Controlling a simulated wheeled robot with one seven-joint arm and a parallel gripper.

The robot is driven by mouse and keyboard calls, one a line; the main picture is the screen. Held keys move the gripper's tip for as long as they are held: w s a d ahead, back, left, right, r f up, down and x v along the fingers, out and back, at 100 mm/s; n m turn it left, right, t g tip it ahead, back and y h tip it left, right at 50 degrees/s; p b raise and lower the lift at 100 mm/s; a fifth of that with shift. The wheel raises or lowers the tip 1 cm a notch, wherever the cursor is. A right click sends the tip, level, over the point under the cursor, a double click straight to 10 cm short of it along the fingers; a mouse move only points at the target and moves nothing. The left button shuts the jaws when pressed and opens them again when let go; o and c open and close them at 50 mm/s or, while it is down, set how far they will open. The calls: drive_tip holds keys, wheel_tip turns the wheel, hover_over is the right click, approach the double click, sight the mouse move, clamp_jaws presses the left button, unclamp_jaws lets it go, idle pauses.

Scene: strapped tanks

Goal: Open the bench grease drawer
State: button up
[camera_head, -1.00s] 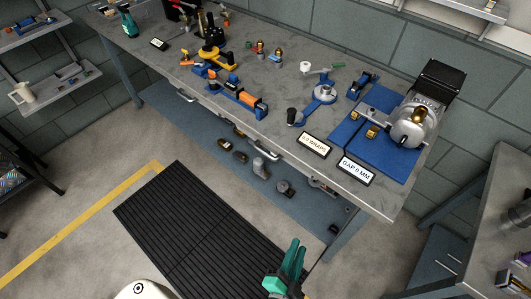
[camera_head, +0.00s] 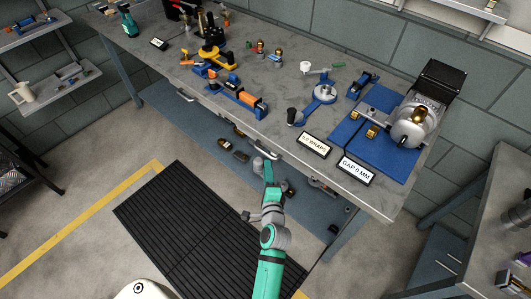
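The workbench (camera_head: 110,28) has two pale bar handles under its top's front edge, one toward the left (camera_head: 186,96) and one nearer the middle (camera_head: 272,153). The drawer fronts behind them are barely visible from above, and neither drawer visibly stands out past the bench edge. I cannot tell which is the grease drawer. My green and grey arm reaches up from the bottom of the picture, and its far end, with my gripper (camera_head: 268,167), is just below the middle handle. I cannot tell contact, and the fingers are too small to read.
Tools and fittings crowd the bench top, with a blue mat (camera_head: 393,153), a strapped tank (camera_head: 408,132) and two label signs near the front. Dark and grey items lie on the lower shelf (camera_head: 165,105). A black floor mat (camera_head: 180,225) lies before the bench. Another table (camera_head: 500,205) stands right.

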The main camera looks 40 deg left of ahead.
sight(266, 155)
drive_tip(key=x, duration=0.9)
drive_tip(key=shift+c, duration=0.7)
clamp_jaws()
